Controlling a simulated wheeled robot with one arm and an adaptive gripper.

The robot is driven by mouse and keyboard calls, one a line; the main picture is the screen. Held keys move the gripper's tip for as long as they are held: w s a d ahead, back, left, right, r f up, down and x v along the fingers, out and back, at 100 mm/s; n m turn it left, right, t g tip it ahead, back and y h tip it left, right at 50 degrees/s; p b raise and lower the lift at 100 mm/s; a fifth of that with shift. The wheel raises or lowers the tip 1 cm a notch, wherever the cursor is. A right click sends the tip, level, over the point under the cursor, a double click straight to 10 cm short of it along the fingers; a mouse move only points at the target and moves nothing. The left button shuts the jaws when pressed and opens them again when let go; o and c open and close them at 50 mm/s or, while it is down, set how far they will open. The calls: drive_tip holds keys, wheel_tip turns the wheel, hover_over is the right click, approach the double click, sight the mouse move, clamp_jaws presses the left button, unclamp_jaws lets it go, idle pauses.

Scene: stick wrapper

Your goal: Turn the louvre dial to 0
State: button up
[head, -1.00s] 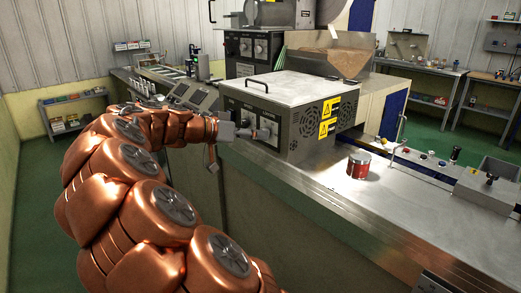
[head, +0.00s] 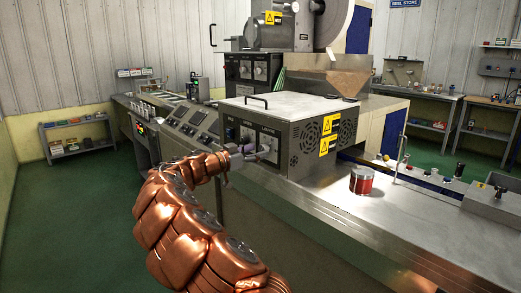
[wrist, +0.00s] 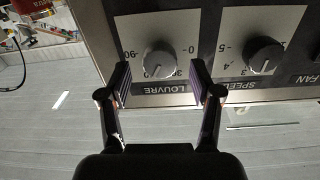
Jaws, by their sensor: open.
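The louvre dial (wrist: 159,62) is a dark round knob on a pale plate labelled LOUVRE, upside down in the wrist view. A 90 shows left of it and a 0 right of it. Its light pointer mark faces the lower edge of the plate, away from the 0; the exact reading is unclear. My gripper (wrist: 160,84) is open, with one fingertip on each side below the knob, and nothing is held.
The speed dial (wrist: 264,55) is right of the louvre dial in the wrist view, close to the right finger. The box stands on a steel counter (head: 330,215). A red tin (head: 361,181) stands right of the box.

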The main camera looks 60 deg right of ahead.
drive_tip(key=shift+x, duration=1.15)
drive_tip(key=shift+c, duration=0.3)
drive_tip(key=c, duration=1.1)
